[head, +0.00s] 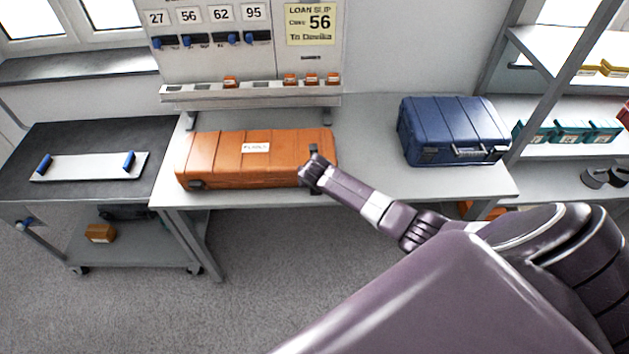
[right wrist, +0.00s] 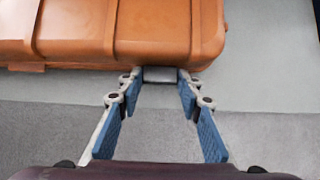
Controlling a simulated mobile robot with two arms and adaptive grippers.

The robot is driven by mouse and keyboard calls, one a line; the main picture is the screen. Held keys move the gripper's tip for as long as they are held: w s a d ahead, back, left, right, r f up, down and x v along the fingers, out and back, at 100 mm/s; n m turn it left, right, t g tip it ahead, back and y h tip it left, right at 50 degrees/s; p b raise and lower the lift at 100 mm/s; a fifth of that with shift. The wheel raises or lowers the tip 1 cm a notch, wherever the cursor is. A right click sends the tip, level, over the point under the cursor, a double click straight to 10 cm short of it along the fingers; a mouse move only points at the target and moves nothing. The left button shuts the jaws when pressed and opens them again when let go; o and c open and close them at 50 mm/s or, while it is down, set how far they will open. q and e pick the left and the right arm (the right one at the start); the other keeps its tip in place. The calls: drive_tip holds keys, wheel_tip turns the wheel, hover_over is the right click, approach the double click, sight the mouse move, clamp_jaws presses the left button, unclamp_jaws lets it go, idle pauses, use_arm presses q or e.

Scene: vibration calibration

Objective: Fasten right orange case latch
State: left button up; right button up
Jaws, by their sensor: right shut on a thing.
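The orange case (head: 225,160) lies with its lid down on the grey-white bench, a white label on its top. Its front right corner shows in the right wrist view (right wrist: 160,30). The right latch (right wrist: 160,74) is a small grey block on the case's front edge, close to that corner. My right gripper (head: 311,176) is at this front right corner. Its blue-padded fingers (right wrist: 162,80) are shut on the right latch, one on each side. The head view hides the latch behind the gripper. A dark left latch (head: 197,184) is on the case's front left. My left gripper is not in view.
A blue case (head: 453,128) stands at the right of the bench (head: 365,165). A dark-topped cart (head: 75,140) with a white two-handled plate (head: 90,167) is at the left. A rack (head: 250,92) with small orange items is behind the orange case. Bench between the cases is clear.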

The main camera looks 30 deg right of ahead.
drive_tip(key=o, duration=1.2)
drive_tip(key=shift+c, duration=0.2)
drive_tip(key=v, duration=1.2)
drive_tip(key=s+a+f+m+g+y+b, duration=0.1)
drive_tip(key=s+f+m+b, duration=0.3)
drive_tip(key=f, duration=0.7)
drive_tip(key=s+f+m+b, duration=0.1)
drive_tip(key=s+f+m, duration=0.4)
drive_tip(key=f, duration=0.6)
drive_tip(key=s+a+f+m+g+y+b, duration=0.1)
drive_tip(key=s+f+m+b, duration=0.3)
drive_tip(key=f, duration=0.7)
drive_tip(key=s+a+f+m+g+b, duration=0.1)
drive_tip(key=s+a+f+m+b, duration=0.1)
drive_tip(key=s+f, duration=0.5)
drive_tip(key=s+a+f+m+g+y+b, duration=0.1)
drive_tip(key=s+a+f+m, duration=0.3)
drive_tip(key=s, duration=1.2)
drive_tip(key=s+a+f+m+b, duration=0.2)
drive_tip(key=s+a+f+m, duration=0.1)
drive_tip(key=s+f+m, duration=0.5)
drive_tip(key=s+f, duration=0.3)
drive_tip(key=shift+s+f+g+y+b, duration=0.25)
drive_tip(key=shift+f+g+y+b, duration=0.05)
drive_tip(key=shift+g, duration=0.1)
